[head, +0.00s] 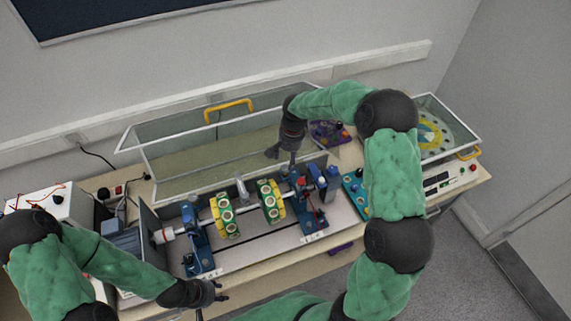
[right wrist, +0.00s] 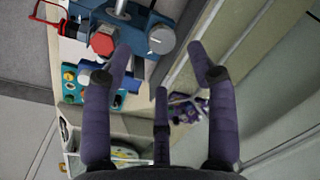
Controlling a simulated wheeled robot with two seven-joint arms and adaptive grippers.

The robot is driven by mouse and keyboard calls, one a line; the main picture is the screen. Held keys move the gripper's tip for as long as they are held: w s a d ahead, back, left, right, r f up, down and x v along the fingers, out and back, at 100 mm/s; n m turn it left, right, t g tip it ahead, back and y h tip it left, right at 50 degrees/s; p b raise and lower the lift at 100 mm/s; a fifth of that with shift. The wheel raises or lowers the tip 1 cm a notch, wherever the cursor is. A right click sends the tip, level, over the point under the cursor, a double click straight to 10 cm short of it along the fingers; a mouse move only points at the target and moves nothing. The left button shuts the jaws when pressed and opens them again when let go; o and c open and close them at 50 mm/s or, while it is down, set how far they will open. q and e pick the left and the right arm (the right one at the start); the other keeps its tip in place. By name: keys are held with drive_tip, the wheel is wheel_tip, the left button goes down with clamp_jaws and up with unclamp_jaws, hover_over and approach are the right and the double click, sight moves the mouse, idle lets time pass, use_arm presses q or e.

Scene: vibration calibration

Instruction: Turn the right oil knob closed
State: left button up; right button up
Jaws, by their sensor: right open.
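The right bearing stand (head: 314,222) is blue and carries the right end of the shaft. In the right wrist view a red hexagonal knob (right wrist: 103,42) and a round grey knob (right wrist: 161,40) sit on blue mounts; I cannot tell which one is the right oil knob. My right gripper (head: 281,154) is above and behind the stand. Its dark fingers (right wrist: 165,75) are spread and empty, with the grey knob ahead between the tips. My left gripper (head: 210,300) is low at the rig's front left, apart from the knobs; its finger opening is unclear.
Two green-yellow discs (head: 225,215) sit on the shaft between the stands. A raised clear cover with a yellow handle (head: 229,107) stands behind the rig. A second clear case (head: 445,125) is at the right. My right arm hides part of the bench's right side.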

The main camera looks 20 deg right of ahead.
sight(285, 169)
drive_tip(key=shift+w+a+f, duration=0.1)
drive_tip(key=shift+w+f, duration=0.05)
drive_tip(key=shift+f, duration=1.25)
drive_tip(key=shift+w+a+f, duration=0.1)
drive_tip(key=shift+f, duration=1.25)
drive_tip(key=shift+c, duration=0.3)
drive_tip(key=c, duration=1.1)
